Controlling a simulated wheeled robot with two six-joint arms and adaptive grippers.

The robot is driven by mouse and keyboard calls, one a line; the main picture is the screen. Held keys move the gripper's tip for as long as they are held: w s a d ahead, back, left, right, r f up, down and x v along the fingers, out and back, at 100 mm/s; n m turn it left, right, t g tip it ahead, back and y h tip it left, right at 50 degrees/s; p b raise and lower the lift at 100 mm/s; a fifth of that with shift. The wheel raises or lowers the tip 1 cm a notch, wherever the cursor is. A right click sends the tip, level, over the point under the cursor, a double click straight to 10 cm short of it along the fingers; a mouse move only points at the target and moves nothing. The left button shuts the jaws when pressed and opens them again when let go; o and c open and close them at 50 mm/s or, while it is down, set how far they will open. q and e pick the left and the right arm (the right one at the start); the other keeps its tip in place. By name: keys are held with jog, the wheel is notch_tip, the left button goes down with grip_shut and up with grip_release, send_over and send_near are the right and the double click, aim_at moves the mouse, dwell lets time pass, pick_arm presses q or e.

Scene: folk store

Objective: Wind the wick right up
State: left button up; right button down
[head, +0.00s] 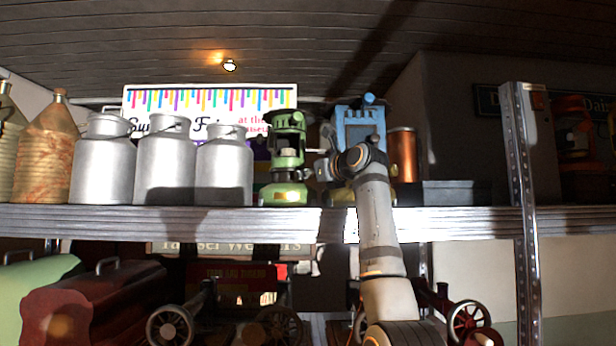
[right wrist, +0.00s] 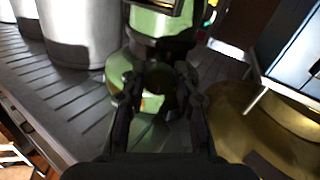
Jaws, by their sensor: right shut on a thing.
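A green lantern (head: 287,150) stands on the upper shelf, just right of the metal churns. My right gripper (head: 318,167) reaches its right side, low down near the base. In the right wrist view the green body of the lantern (right wrist: 121,66) fills the top middle. There the two dark fingers of my right gripper (right wrist: 160,90) are closed on a small dark round knob (right wrist: 160,74) at the lantern's base. The fingers hide part of the knob, and its turn cannot be read. The wick is not clearly visible. My left gripper is not in view.
Several grey metal churns (head: 165,165) stand left of the lantern on the slatted shelf (head: 150,218). A blue lantern-like object (head: 358,122) and a copper cylinder (head: 403,155) stand to the right, close behind my arm. A brass rounded object (right wrist: 235,125) is near the gripper's right side.

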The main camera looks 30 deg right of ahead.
jog(key=shift+w+f, duration=0.1)
jog(key=shift+f, duration=0.15)
jog(key=c, duration=1.4)
grip_release()
jog(key=o, duration=0.4)
jog(key=shift+r, duration=0.2)
jog(key=s, duration=1.2)
jog(key=shift+s+a, duration=0.15)
jog(key=shift+a, duration=0.05)
